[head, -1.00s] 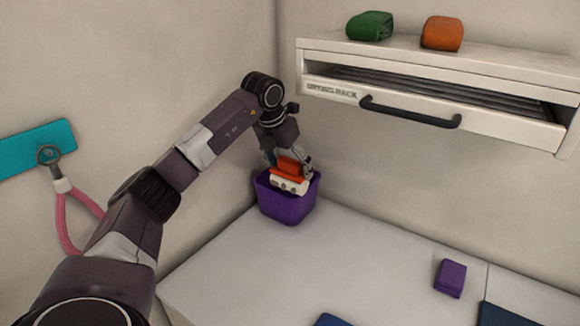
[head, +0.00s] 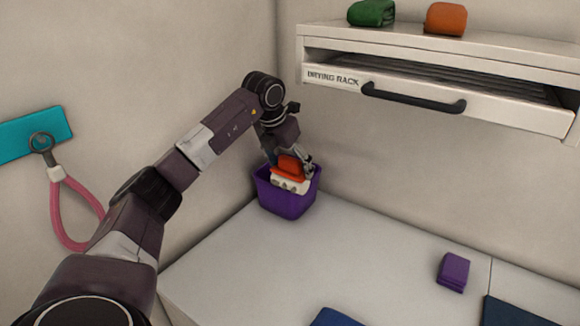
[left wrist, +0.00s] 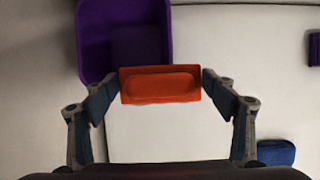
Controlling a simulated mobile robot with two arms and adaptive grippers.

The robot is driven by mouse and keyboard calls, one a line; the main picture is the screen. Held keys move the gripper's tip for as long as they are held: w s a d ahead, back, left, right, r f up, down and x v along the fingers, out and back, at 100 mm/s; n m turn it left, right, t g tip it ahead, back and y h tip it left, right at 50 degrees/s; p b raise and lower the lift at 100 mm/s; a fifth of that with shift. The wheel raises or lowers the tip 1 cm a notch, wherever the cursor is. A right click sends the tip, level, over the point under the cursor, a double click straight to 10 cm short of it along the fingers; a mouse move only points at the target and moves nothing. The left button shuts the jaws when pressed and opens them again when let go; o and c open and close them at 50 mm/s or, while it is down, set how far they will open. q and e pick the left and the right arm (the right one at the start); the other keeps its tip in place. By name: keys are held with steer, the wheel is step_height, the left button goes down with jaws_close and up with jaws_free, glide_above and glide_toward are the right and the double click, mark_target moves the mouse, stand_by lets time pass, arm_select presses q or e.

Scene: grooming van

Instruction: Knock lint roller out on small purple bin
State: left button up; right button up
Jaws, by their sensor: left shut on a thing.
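The lint roller shows an orange upper part (head: 291,165) and a white lower part (head: 290,184). My left gripper (head: 290,162) is shut on the orange part, which also shows between the fingers in the left wrist view (left wrist: 160,86). The small purple bin (head: 286,203) stands in the back corner of the counter, upright, with the lint roller at its rim. In the left wrist view the bin (left wrist: 92,45) lies at upper left, partly overlapped by the orange part. I cannot tell whether the roller touches the bin. My right gripper is out of view.
A drying rack (head: 450,60) with a black-handled drawer hangs on the back wall. Green (head: 371,13) and orange (head: 445,19) folded bundles sit on top. A purple folded bundle (head: 453,271) and blue items lie toward the front right. The counter's middle (head: 350,250) is clear.

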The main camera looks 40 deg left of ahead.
arm_select(q)
steer(key=shift+f, duration=0.5)
stand_by(0.8)
stand_by(0.4)
steer(key=shift+r+p, duration=0.75)
steer(key=shift+f+b, duration=0.45)
steer(key=shift+f, duration=0.25)
stand_by(0.5)
steer(key=shift+s+f+p, duration=0.1)
steer(key=shift+f+p, duration=0.1)
steer(key=shift+p, duration=0.1)
stand_by(1.5)
